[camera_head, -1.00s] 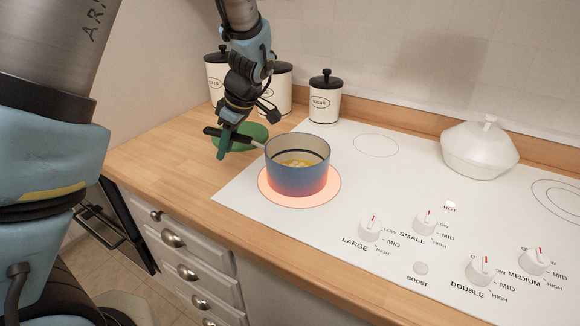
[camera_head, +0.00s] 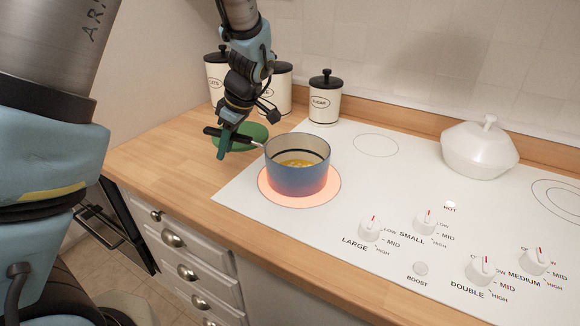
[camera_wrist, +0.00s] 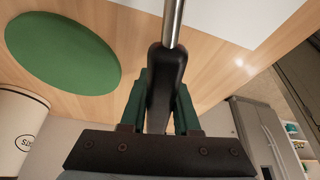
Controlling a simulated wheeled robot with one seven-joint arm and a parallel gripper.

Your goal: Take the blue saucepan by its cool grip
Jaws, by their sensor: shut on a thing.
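The blue saucepan (camera_head: 297,172) stands upright on the glowing orange-red burner ring (camera_head: 328,193) of the white cooktop, with yellowish food inside. Its handle points left over the counter, with a metal shank (camera_head: 245,139) near the pan and a black grip (camera_head: 212,132) at the outer end. My gripper (camera_head: 225,142) is shut on the black grip. In the wrist view its green fingers (camera_wrist: 158,108) lie on both sides of the black grip (camera_wrist: 166,75), and the metal shank (camera_wrist: 173,22) runs out beyond them.
A green round mat (camera_head: 254,131) lies on the wooden counter behind my gripper. Several white canisters (camera_head: 324,100) with black lids stand by the wall. A white lidded pot (camera_head: 480,150) stands at the back right. Knobs (camera_head: 370,228) line the cooktop's front. The counter left of the cooktop is mostly clear.

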